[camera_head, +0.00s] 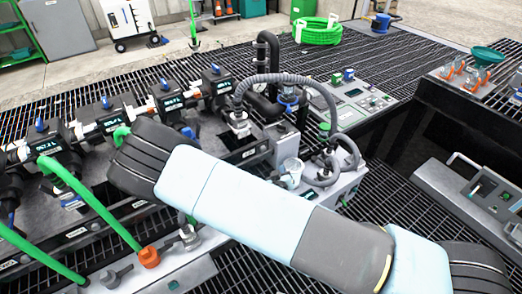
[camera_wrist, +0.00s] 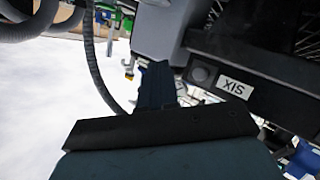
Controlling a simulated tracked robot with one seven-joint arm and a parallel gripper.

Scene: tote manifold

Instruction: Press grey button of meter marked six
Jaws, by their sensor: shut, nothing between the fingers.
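In the wrist view, a white plate reading SIX (camera_wrist: 236,88), upside down, sits on a dark bar. A round grey disc (camera_wrist: 200,75), which looks like a button, is just left of the plate. My gripper (camera_wrist: 156,70) is shut and empty, its dark fingers pointing up the picture, left of the disc. I cannot tell whether its tips touch the grey body (camera_wrist: 160,32) above them. In the head view, black meters with small displays and blue knobs (camera_head: 217,82) stand in a row at the left. My arm hides my fingertips there, and I cannot tell which meter is six.
Green hoses (camera_head: 90,205) run up to the meters at the left. A grey ribbed hose (camera_head: 290,80) arches over the middle. A panel box (camera_head: 355,100) stands behind, and a grey handled case (camera_head: 480,195) lies at the right.

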